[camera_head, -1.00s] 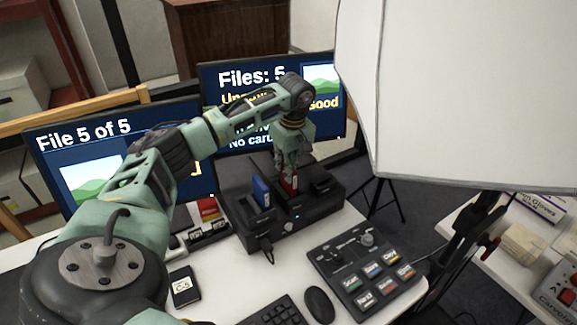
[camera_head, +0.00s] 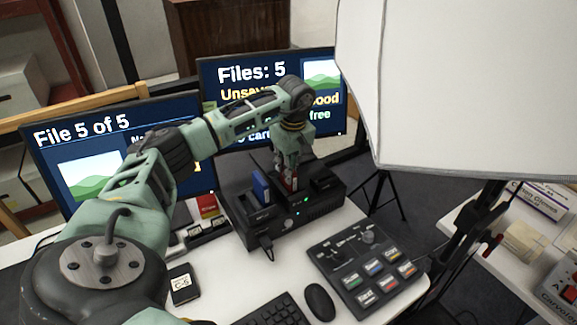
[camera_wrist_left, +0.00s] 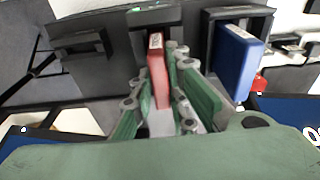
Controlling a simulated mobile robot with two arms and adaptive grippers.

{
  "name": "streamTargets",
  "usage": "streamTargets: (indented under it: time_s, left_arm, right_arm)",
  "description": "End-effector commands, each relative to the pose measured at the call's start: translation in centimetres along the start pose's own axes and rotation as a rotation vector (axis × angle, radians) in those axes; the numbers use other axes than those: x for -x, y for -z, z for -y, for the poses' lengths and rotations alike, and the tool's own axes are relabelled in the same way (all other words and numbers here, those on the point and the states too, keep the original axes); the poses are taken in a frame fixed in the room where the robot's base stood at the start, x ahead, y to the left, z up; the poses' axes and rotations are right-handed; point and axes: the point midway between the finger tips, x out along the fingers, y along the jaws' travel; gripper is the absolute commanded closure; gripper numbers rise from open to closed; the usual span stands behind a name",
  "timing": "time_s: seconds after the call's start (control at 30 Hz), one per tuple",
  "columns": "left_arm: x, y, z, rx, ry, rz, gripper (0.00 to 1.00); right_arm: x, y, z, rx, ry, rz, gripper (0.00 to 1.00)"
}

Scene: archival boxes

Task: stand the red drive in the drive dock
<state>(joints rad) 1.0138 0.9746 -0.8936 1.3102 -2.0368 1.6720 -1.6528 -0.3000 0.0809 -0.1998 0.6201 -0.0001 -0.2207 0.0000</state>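The red drive (camera_wrist_left: 158,70) stands upright in the middle slot of the black drive dock (camera_head: 268,229), with its lower part inside the slot. My left gripper (camera_wrist_left: 158,78) reaches down over the dock with its fingers on both sides of the drive, and appears shut on it; any thin gap there is hard to make out. In the head view the gripper (camera_head: 289,178) covers much of the drive. A blue drive (camera_head: 261,187) stands in the slot to the left; it also shows in the wrist view (camera_wrist_left: 236,62). My right gripper is out of view.
Two monitors (camera_head: 65,135) stand close behind the dock. A control panel (camera_head: 366,262), a mouse (camera_head: 319,302) and a small black drive (camera_head: 184,284) lie in front. A large white light box (camera_head: 455,90) hangs at the right.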

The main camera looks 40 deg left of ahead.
Motion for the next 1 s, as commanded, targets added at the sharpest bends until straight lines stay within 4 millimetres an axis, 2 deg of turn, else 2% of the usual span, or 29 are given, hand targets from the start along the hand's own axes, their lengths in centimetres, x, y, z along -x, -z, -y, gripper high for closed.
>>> streamTargets:
  time_s: [0.03,0.23,0.57,0.77,1.0]
  left_arm:
    - [0.1,0.0,0.0,0.000,-0.001,0.000,0.80]
    - [0.1,0.0,0.0,0.000,0.000,0.000,0.64]
    - [0.3,0.0,0.0,0.000,0.000,0.000,0.64]
    - [3.2,0.1,-0.1,-0.001,-0.005,-0.001,0.64]
    - [8.4,0.0,-0.1,0.000,-0.004,-0.001,0.64]
  right_arm:
    - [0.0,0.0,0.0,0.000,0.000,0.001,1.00]
    - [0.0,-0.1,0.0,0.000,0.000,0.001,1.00]
    - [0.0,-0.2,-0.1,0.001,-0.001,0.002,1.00]
    - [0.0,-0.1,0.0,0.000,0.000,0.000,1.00]
    - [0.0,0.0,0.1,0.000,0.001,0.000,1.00]
